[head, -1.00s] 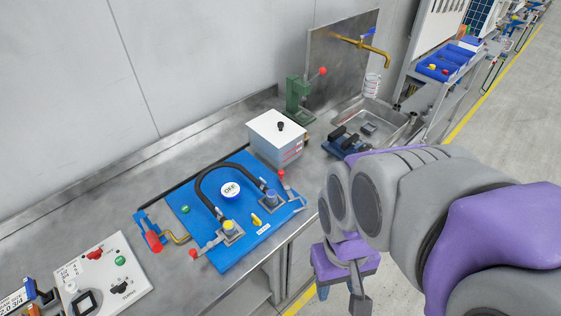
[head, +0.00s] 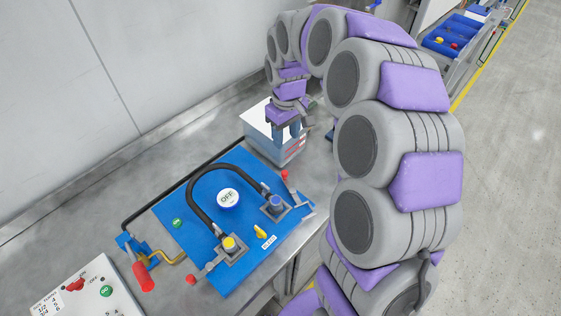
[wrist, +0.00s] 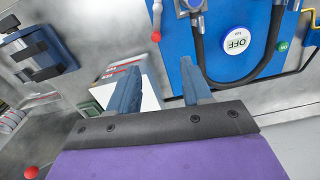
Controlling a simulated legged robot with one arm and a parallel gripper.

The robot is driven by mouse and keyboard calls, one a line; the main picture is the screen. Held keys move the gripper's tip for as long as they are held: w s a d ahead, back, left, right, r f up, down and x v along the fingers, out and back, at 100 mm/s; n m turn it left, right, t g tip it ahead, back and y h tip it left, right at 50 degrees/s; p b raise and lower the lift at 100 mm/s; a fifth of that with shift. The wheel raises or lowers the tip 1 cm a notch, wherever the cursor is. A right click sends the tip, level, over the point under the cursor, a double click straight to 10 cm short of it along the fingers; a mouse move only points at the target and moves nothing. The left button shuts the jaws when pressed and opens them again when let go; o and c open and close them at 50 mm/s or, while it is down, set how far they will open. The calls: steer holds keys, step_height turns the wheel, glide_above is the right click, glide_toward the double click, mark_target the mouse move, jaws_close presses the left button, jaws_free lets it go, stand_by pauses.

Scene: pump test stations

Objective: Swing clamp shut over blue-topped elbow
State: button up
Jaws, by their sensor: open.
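The blue-topped elbow (head: 277,203) sits in a grey square seat at the right of the blue board, with the black hose running into it. Its clamp (head: 293,191) is a grey bar with a red ball end (head: 284,174); it lies beside the elbow on the right, not across its top. In the wrist view the red ball (wrist: 156,37) and the elbow's blue top (wrist: 193,4) show near the upper edge. My gripper (head: 289,133) is open and empty, pointing down in front of the white box, beyond the clamp. Its two blue fingers also show in the wrist view (wrist: 162,90).
A yellow-topped elbow (head: 230,244) with its own red-ended clamp (head: 191,280) stands at the board's front. The white box (head: 262,124) is close behind my gripper. A red-handled valve (head: 143,276) is at left.

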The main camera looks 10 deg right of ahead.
mark_target(284, 171)
steer(key=f+b, duration=0.1)
steer(key=f, duration=0.5)
steer(key=w+f+b, duration=0.1)
steer(key=f, duration=0.5)
steer(key=w+f+b, duration=0.1)
steer(key=f, duration=0.5)
steer(key=shift+d+b, duration=0.1)
steer(key=shift+b, duration=0.3)
steer(key=shift+c, duration=0.3)
jaws_close()
